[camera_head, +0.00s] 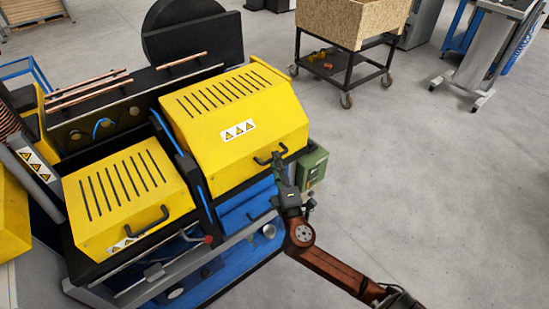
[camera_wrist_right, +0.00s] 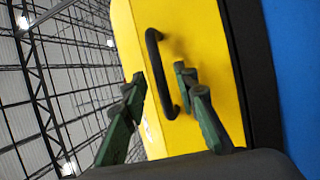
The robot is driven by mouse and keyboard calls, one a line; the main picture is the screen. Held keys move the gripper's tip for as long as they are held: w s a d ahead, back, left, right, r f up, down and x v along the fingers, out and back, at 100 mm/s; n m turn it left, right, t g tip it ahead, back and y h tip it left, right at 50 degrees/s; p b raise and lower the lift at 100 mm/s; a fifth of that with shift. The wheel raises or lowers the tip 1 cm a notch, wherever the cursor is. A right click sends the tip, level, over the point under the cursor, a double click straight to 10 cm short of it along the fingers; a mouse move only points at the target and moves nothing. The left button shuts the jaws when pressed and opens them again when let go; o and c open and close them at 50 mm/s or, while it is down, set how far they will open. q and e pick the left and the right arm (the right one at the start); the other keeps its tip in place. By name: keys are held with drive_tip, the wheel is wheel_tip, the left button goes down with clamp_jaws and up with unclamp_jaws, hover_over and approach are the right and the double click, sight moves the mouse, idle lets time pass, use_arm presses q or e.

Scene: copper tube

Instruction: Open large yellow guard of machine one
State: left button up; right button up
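The large yellow guard (camera_head: 215,125) of the machine is down, with slots and a warning label on it. Its black handle (camera_head: 264,161) is at the lower front edge. My right gripper (camera_head: 279,168) is at this handle. In the right wrist view, the green fingers of my right gripper (camera_wrist_right: 160,78) are apart, one on each side of the black handle (camera_wrist_right: 154,50). A gap shows between the handle and the right finger; contact with the left finger is unclear. The yellow guard (camera_wrist_right: 195,30) fills the area behind. My left gripper is not in view.
A smaller yellow guard (camera_head: 130,190) with its own handle is down at the left. A green box (camera_head: 313,167) sits beside my right gripper. Copper tubes (camera_head: 88,88) lie at the machine's back. A wooden crate on a cart (camera_head: 350,22) stands behind. The floor at right is clear.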

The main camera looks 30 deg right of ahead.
drive_tip(key=shift+x, duration=1.1)
drive_tip(key=shift+f, duration=0.1)
clamp_jaws()
